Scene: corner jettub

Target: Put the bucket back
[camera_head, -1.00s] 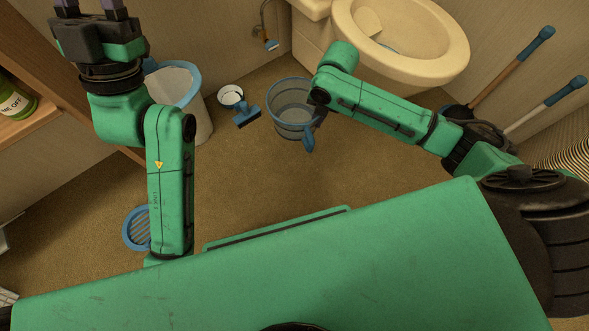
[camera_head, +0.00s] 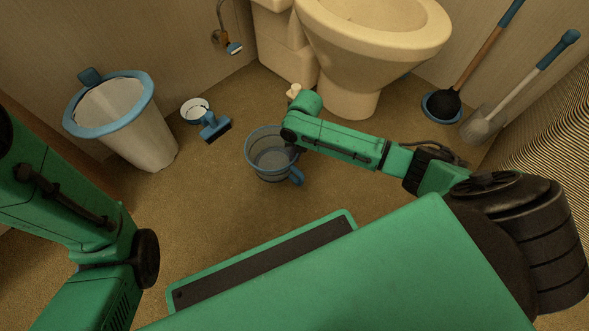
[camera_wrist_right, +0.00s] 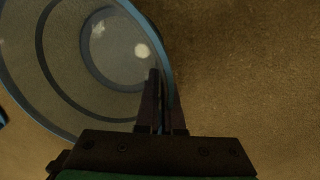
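The bucket (camera_head: 262,170) is see-through grey with a blue rim and a blue handle part at its lower right. It is near the middle of the head view, under the end of my right arm. In the right wrist view the bucket (camera_wrist_right: 60,60) fills the upper left. My right gripper (camera_wrist_right: 158,85) has its fingers close together on the bucket's wall at the rim, one on each side. In the head view that gripper is hidden behind its own arm. I cannot tell whether the bucket touches the floor. My left gripper is out of view.
A bin (camera_head: 145,135) with a blue rim stands at the left. A small white cup (camera_head: 194,111) and a blue brush (camera_head: 213,127) lie near it. The toilet (camera_head: 350,75) is behind the bucket. A plunger (camera_head: 441,105) and toilet brush (camera_head: 487,126) stand at the right.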

